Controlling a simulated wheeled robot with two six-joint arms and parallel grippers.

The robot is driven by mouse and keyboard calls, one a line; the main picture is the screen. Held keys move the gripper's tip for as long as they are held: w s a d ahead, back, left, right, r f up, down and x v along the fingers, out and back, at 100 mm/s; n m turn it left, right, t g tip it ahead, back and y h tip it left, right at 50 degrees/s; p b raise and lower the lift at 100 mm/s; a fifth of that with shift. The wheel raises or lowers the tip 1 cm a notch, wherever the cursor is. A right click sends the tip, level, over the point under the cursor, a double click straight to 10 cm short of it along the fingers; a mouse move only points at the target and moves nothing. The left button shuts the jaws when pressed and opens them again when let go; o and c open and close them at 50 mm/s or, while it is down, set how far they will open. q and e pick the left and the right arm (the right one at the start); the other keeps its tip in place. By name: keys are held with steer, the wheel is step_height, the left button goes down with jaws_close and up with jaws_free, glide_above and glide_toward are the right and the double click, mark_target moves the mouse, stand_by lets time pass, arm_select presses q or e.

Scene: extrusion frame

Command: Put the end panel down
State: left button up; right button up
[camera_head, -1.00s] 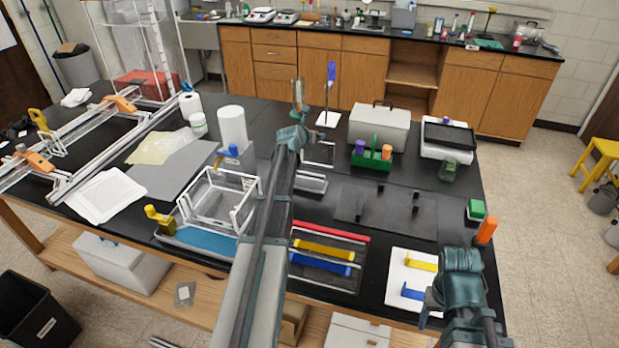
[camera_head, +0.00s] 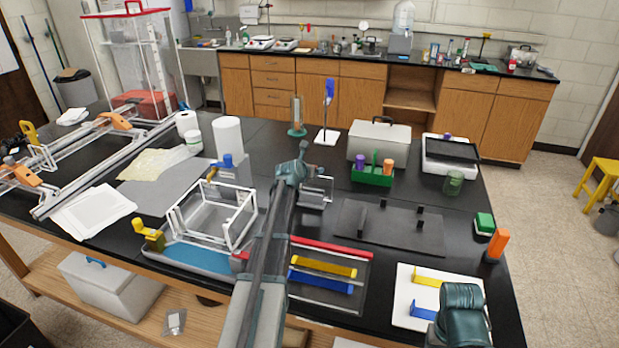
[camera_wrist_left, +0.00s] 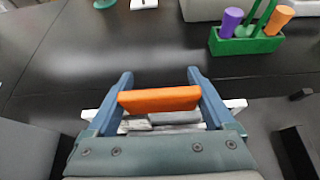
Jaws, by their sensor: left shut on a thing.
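In the left wrist view, the two blue fingers of my left gripper (camera_wrist_left: 160,82) stand either side of an orange bar (camera_wrist_left: 160,99) and are shut on it. It appears to be the grip of the end panel. Grey and white pieces (camera_wrist_left: 175,118) lie under the bar. In the head view, the clear, pale-edged end panel (camera_head: 319,188) stands upright, low over the black table, just right of my left wrist. My arm hides its left part, and I cannot tell whether its lower edge touches. My right arm shows at the lower right; its jaws are out of view.
A clear box frame (camera_head: 212,215) stands left of my left arm. A dark plate with black posts (camera_head: 390,225) lies to the right. Behind are a green holder (camera_head: 372,175) and a grey case (camera_head: 380,143). A tray with yellow and blue bars (camera_head: 355,300) lies in front.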

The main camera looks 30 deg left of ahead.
arm_select(q)
steer(key=shift+f, duration=0.45)
arm_select(e)
steer(key=shift+f, duration=0.45)
arm_select(q)
steer(key=shift+f, duration=0.1)
arm_select(e)
steer(key=shift+f, duration=0.1)
arm_select(q)
steer(key=o, duration=1.3)
